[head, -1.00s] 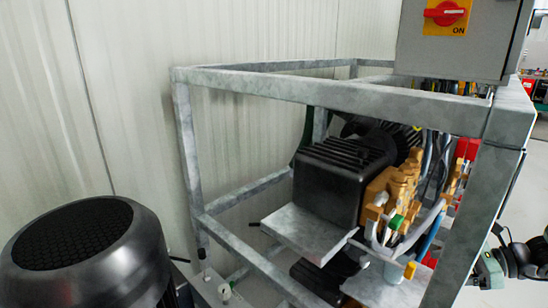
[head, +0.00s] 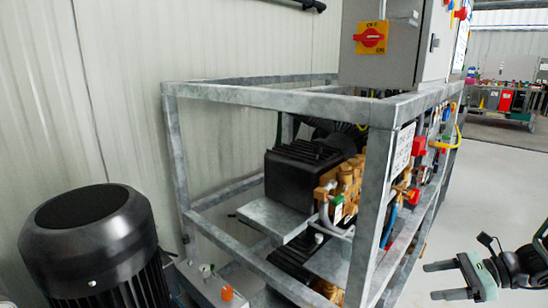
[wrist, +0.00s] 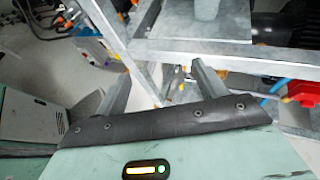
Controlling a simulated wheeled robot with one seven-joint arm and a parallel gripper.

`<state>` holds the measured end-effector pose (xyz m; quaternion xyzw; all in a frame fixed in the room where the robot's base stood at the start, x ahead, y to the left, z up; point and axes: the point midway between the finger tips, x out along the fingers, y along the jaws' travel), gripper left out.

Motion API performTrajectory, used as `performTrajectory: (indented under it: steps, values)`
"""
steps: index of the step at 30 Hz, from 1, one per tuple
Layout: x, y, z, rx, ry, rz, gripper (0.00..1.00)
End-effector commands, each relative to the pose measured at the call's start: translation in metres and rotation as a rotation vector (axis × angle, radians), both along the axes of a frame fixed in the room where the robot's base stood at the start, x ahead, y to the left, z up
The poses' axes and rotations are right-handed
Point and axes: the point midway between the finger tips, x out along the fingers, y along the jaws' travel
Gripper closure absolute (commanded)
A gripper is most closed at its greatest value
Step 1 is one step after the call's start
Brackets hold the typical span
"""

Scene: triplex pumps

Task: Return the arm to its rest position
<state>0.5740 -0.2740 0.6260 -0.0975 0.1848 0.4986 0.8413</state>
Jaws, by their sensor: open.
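My gripper (head: 440,281) is at the lower right of the head view, to the right of the pump frame and over the grey floor. Its two fingers are apart and nothing is between them. In the wrist view the two fingers of my gripper (wrist: 160,85) point up, spread apart and empty, towards the galvanized metal frame (wrist: 190,50). I see no contact between the fingers and the frame. Part of my arm shows at the right edge of the head view.
The galvanized frame (head: 382,190) holds a black and brass pump (head: 300,170) and a grey switch box (head: 375,65) with a red rotary switch (head: 370,38). A black motor (head: 85,235) stands at the left. Open floor (head: 500,190) lies to the right.

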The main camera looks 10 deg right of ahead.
Motion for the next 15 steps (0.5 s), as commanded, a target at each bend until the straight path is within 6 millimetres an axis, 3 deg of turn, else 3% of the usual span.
performTrajectory:
  steps: [15]
  values:
    - [-0.022, 0.059, 0.021, -0.326, -0.035, 0.432, 0.29]
